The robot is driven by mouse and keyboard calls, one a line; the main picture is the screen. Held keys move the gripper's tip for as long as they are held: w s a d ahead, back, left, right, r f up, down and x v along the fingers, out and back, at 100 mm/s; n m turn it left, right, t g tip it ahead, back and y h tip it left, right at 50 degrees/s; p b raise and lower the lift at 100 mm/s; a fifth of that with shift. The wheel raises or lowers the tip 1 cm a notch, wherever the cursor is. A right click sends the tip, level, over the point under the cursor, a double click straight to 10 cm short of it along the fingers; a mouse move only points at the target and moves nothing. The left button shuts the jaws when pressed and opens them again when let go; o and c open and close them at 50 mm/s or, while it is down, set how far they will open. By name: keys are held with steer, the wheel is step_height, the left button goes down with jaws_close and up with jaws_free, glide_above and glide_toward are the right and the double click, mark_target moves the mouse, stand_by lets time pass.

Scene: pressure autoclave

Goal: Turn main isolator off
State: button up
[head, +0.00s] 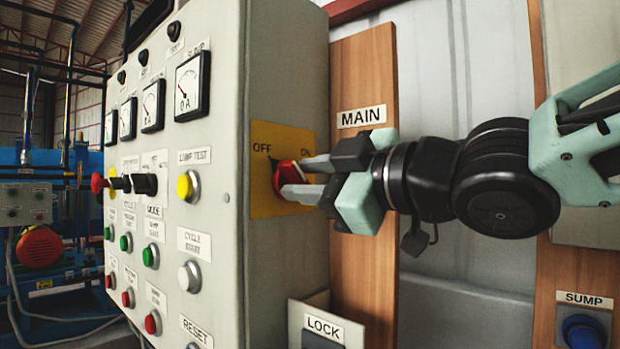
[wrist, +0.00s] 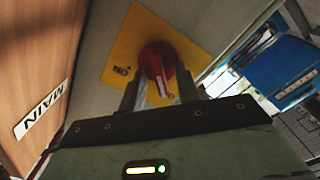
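The main isolator is a red rotary knob (head: 287,179) on a yellow plate (head: 264,207) marked OFF at left and ON at right, on the side of the grey control cabinet. A MAIN label (head: 361,116) is on the wooden board beside it. My gripper (head: 303,178) reaches in from the right, with one finger above the knob and one below. In the wrist view the red knob (wrist: 157,62) sits at the ends of the two fingers, which stand apart on either side of it. I cannot tell whether both fingers touch it. The OFF mark is hidden in the wrist view.
The cabinet front (head: 222,280) carries meters, buttons and switches close to the left. A LOCK box (head: 324,328) is below my gripper, and a SUMP switch (head: 583,331) is at lower right. Blue machinery (head: 62,180) stands far left.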

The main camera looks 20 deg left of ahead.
stand_by(0.3)
steer(key=p+v, duration=0.9)
steer(key=v, duration=0.8)
steer(key=shift+d, duration=0.2)
steer(key=shift+s, duration=0.15)
